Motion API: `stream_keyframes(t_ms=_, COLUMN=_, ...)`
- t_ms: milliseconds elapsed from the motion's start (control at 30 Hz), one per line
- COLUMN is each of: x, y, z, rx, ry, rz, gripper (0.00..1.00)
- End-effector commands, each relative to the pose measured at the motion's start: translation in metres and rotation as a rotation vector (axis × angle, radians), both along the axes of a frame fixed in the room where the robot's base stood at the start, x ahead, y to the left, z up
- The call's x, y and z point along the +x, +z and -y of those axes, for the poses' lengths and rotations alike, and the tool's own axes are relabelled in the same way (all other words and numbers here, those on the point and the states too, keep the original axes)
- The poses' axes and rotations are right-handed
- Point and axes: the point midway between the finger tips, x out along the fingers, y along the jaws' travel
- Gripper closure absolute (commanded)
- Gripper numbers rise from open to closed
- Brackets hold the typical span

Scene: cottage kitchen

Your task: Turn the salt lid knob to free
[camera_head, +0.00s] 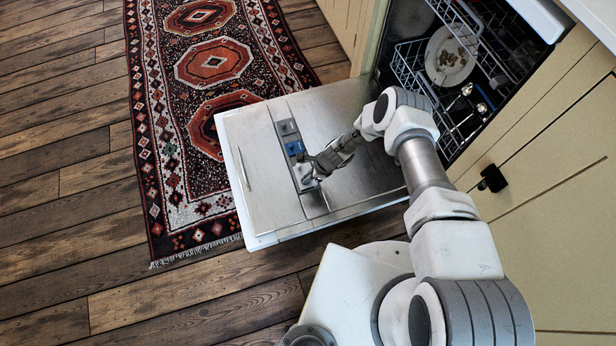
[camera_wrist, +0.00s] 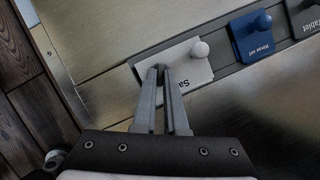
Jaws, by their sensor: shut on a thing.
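The salt lid (camera_wrist: 203,72) is a small white plate marked "Sa", the rest of its label hidden by my fingers. A round white knob (camera_wrist: 200,49) stands on its upper right part. My gripper (camera_wrist: 160,68) has its two fingers close together over the lid's left part, apart from the round knob. It is shut on a part of the lid that the fingertips hide. In the head view the white lid (camera_head: 302,172) is partly covered by my gripper (camera_head: 314,179). The lid sits on the grey strip of the open dishwasher door.
A blue lid marked "Rinse aid" (camera_wrist: 246,42) and a grey "Tablet" lid (camera_wrist: 307,22) lie farther along the strip. The open steel door (camera_head: 262,190) lies below my arm. Dishwasher racks (camera_head: 408,68) with a dirty plate (camera_head: 449,57) are behind; a patterned rug (camera_head: 165,120) is left.

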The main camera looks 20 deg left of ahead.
Motion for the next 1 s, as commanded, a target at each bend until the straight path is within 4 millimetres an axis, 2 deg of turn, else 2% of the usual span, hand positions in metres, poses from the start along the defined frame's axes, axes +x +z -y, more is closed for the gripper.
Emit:
stream_keyframes(t_ms=600, x=0.0039, y=0.0001, z=-0.0024, rx=0.000, ry=0.436, rz=0.001, gripper=1.00)
stream_keyframes(t_ms=1000, x=0.0044, y=-0.0001, z=-0.0022, rx=0.000, ry=0.527, rz=0.000, gripper=1.00)
